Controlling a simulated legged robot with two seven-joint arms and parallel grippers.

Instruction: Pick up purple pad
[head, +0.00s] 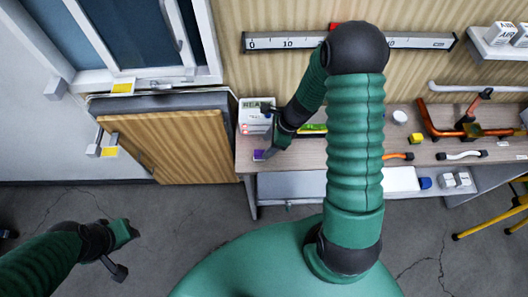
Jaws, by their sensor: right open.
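The purple pad (258,155) is a small purple piece at the left front edge of the wooden workbench (310,155). My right gripper (269,152) points down just to the right of the pad, and its jaws are open. The picture is too small to tell whether a finger touches the pad. My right arm bends over the bench and hides part of its middle. My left gripper (127,232) is low at the left, over the floor and far from the bench, and its jaws cannot be made out.
A white box (256,116) stands behind the pad, close to my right gripper. Orange pipework (430,125) and small handles lie on the right of the bench. A ruler strip (280,42) is on the wall. A wooden panel (165,145) stands left of the bench.

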